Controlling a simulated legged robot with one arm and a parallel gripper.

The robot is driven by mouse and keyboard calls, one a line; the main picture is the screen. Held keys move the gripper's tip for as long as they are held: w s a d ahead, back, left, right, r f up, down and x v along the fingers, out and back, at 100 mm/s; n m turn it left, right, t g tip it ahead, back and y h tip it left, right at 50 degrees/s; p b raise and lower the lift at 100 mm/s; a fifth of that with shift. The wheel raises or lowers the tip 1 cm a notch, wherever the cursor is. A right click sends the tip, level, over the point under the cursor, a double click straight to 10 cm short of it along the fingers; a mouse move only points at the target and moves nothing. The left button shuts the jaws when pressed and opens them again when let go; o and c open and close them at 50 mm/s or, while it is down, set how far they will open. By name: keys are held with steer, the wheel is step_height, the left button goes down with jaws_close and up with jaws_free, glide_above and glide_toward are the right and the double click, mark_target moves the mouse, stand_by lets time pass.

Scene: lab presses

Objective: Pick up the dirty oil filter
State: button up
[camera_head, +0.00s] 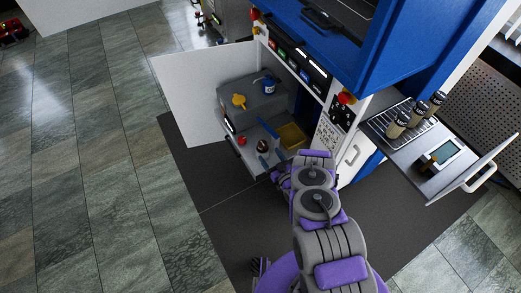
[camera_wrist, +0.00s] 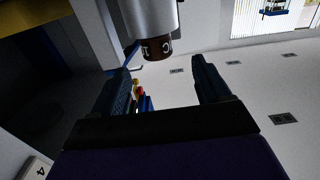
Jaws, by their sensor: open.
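A grey metal cylinder with a dark brown lettered band (camera_wrist: 158,47) shows at the top of the wrist view, just beyond my gripper's fingertips. It may be the dirty oil filter, but I cannot tell for sure. My gripper (camera_wrist: 161,66) is open, with its two dark fingers spread and nothing between them. In the head view my arm reaches to the front of the open cabinet, and its links largely hide the gripper. A small dark object (camera_head: 263,146) sits on the cabinet's lower shelf, close to the gripper.
The open white door (camera_head: 186,88) stands left of the cabinet. A yellow item (camera_head: 239,101) and a blue container (camera_head: 268,86) rest on the grey block inside. A yellow bin (camera_head: 292,136) is right of the shelf. Floor at left is clear.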

mark_target(261, 141)
steer(key=b+x, duration=0.1)
steer(key=x, duration=0.8)
steer(key=shift+w+a+f+b, duration=0.1)
steer(key=shift+w+a+b, duration=0.05)
steer(key=shift+a+b, duration=0.15)
steer(key=shift+w, duration=0.25)
steer(key=shift+d, duration=0.35)
steer(key=shift+c, duration=0.3)
steer(key=shift+a, duration=0.3)
steer(key=c, duration=0.8)
steer(key=shift+d, duration=0.15)
steer(key=c, duration=0.5)
steer(key=shift+c, duration=0.2)
